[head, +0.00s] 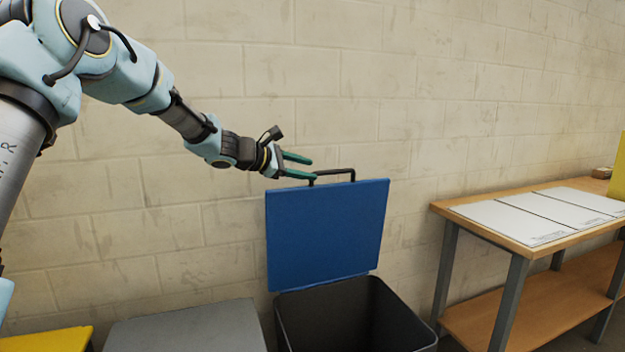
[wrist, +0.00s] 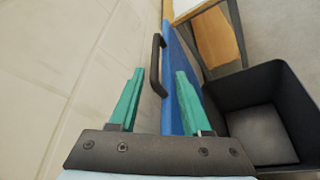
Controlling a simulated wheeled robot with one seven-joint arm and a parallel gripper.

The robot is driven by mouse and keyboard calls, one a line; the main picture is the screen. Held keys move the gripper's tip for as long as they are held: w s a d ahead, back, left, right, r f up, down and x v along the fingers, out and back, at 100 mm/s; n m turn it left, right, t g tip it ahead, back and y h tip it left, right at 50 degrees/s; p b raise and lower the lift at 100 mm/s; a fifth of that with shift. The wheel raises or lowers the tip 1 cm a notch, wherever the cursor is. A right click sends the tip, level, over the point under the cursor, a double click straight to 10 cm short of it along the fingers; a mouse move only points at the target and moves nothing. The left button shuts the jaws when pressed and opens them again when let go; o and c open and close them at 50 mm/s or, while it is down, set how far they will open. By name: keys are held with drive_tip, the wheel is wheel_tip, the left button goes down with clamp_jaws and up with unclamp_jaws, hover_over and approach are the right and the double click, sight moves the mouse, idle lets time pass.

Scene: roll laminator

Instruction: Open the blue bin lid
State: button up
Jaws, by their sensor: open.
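The blue bin lid (head: 327,232) stands raised, close to upright, at the back edge of a dark bin (head: 352,315). The bin's inside shows, and looks empty in the wrist view (wrist: 262,135). A black handle (head: 336,172) sits on the lid's upper edge. My gripper (head: 312,168) is open at the left end of the handle. In the wrist view the handle (wrist: 156,65) lies ahead, between the lines of the two green fingers, and the lid (wrist: 183,85) is seen nearly edge-on behind the right finger. I cannot tell whether a finger touches the handle.
A block wall (head: 390,110) stands close behind the lid. A grey-lidded bin (head: 185,330) and a yellow-lidded bin (head: 45,341) stand to the left. A wooden table (head: 480,238) with white panels stands to the right.

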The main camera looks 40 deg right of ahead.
sight(330, 171)
drive_tip(key=p+x, duration=0.1)
drive_tip(key=x, duration=0.2)
drive_tip(key=p+x, duration=0.1)
drive_tip(key=x, duration=0.3)
drive_tip(key=p+x, duration=0.1)
drive_tip(key=x, duration=0.3)
drive_tip(key=shift+w+d+r, duration=0.1)
drive_tip(key=shift+r, duration=0.25)
clamp_jaws()
idle(0.9)
